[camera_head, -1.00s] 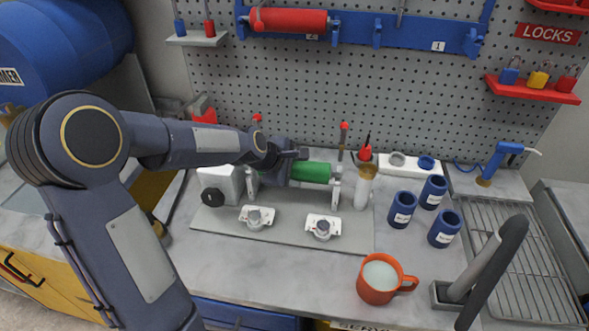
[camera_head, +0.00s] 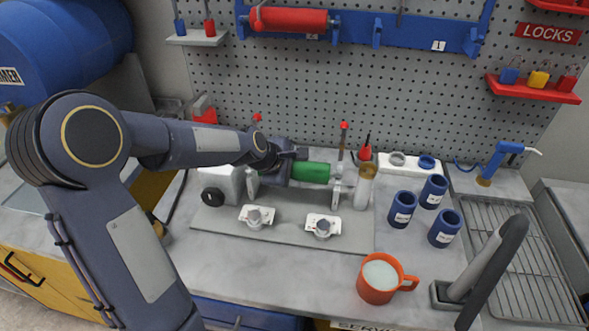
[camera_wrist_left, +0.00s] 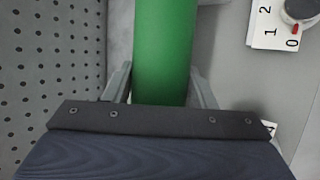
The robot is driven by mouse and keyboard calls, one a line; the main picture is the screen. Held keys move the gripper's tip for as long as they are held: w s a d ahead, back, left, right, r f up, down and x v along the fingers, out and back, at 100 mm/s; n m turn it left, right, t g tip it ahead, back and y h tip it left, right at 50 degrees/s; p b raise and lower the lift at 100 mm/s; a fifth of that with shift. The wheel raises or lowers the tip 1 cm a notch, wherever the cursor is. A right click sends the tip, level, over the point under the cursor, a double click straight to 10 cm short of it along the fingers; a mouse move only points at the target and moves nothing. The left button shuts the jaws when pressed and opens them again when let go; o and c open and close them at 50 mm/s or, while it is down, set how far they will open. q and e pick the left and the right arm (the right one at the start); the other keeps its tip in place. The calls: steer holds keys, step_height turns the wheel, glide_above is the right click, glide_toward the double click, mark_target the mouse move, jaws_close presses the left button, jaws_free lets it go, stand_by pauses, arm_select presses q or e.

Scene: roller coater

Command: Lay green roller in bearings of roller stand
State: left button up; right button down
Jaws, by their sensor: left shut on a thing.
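The green roller (camera_head: 311,172) lies level over the roller stand at the back of the bench, its right end at the right bearing post (camera_head: 337,184). I cannot tell whether its ends rest in the bearings. My left gripper (camera_head: 290,168) is shut on the roller and hides its left part. In the left wrist view the green roller (camera_wrist_left: 165,50) runs between the two fingers of my left gripper (camera_wrist_left: 160,88). The roller stand's grey base plate (camera_head: 290,238) carries a grey block (camera_head: 222,182) with a black knob at the left. My right gripper is not in view.
Two white dial units (camera_head: 322,227) sit at the plate's front. A bottle (camera_head: 364,187) stands just right of the stand, then several blue cups (camera_head: 402,209). An orange mug (camera_head: 381,279) stands at the front right. A red roller (camera_head: 290,20) hangs on the blue rack.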

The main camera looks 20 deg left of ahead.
arm_select(q)
steer(key=shift+f+b, duration=0.35)
steer(key=shift+f, duration=0.1)
steer(key=o, duration=1)
steer(key=s+d+r+m, duration=0.1)
steer(key=s+r+m, duration=0.3)
steer(key=s, duration=0.5)
steer(key=s+d+r+m, duration=0.1)
steer(key=s+r+m, duration=0.35)
steer(key=s, duration=0.45)
steer(key=s+d+f+m+g+h, duration=0.1)
steer(key=s+d+f+m+g, duration=0.1)
steer(key=s+m, duration=0.7)
step_height(320, 180, down, 2)
steer(key=shift+s+d, duration=0.45)
steer(key=shift+s, duration=0.8)
